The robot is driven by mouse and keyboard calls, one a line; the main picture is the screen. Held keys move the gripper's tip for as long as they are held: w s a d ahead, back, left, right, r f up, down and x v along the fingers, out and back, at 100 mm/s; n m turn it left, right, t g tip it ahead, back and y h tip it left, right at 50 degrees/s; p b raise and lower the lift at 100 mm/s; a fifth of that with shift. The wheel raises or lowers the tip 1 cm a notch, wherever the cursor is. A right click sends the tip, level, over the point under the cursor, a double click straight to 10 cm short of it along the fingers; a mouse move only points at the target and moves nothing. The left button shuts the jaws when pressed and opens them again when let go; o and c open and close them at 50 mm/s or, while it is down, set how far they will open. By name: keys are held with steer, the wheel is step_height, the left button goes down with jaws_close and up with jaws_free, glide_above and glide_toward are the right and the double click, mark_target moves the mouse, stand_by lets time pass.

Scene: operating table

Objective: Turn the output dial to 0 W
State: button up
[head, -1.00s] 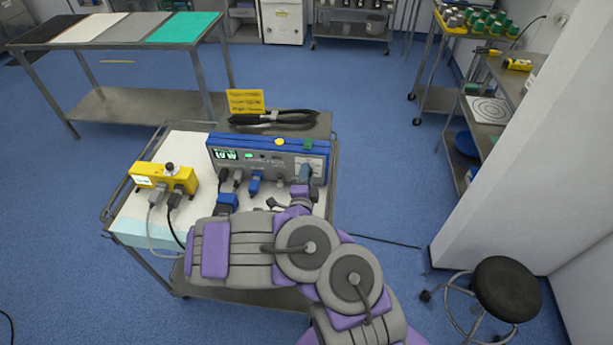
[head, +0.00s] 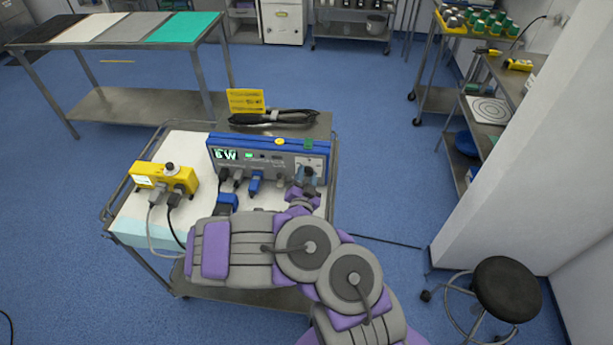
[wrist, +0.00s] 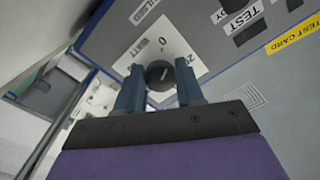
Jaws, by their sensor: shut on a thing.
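In the wrist view, the round black output dial (wrist: 159,72) sits on a white scale plate (wrist: 135,58) marked WATT, with a 0 above the dial and a partly hidden number starting with 2 at right. My gripper (wrist: 160,84) is shut on the dial, one blue finger on each side. In the head view, my gripper (head: 306,180) is at the unit's right front and hides the dial there.
Plugs and cables (head: 255,183) fill the unit's front left of my gripper. A yellow box (head: 163,178) with a knob stands at the cart's left. A stool (head: 505,290) is at right.

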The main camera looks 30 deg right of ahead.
steer(key=shift+f+n, duration=0.2)
steer(key=shift+n, duration=0.2)
steer(key=o, duration=0.8)
steer(key=shift+o, duration=1.2)
steer(key=shift+r, duration=0.15)
steer(key=shift+a, duration=0.1)
steer(key=p+v, duration=0.6)
steer(key=v, duration=0.9)
steer(key=shift+s+a, duration=0.1)
steer(key=shift+a, duration=0.15)
steer(key=shift+p+v, duration=0.45)
steer(key=shift+v, duration=0.45)
